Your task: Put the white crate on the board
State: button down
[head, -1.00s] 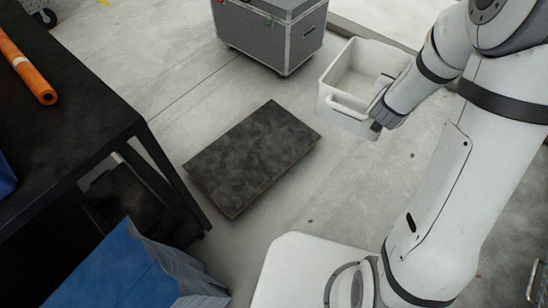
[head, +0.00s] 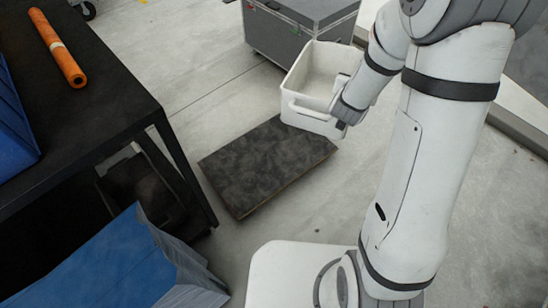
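The white crate (head: 312,112) is upright and empty as far as I can see, just beyond the far right edge of the board. The board (head: 262,168) is a dark, flat rectangle on the concrete floor. The crate's lower front edge overlaps the board's far corner in the picture; I cannot tell whether they touch. My gripper (head: 341,122) is at the crate's right front corner, against its wall. The fingers are mostly hidden by the wrist, but the crate has moved along with them, so they appear shut on its rim or wall.
A grey flight case (head: 295,30) stands behind the crate. A black table (head: 90,110) with an orange roll (head: 57,48) is at the left. A blue sheet-like object (head: 110,262) is at the lower left. Clear floor lies right of the board.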

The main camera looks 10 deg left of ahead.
aim_at(244, 170)
jog(key=u, duration=0.4)
jog(key=i, duration=1.05)
jog(key=z, duration=0.45)
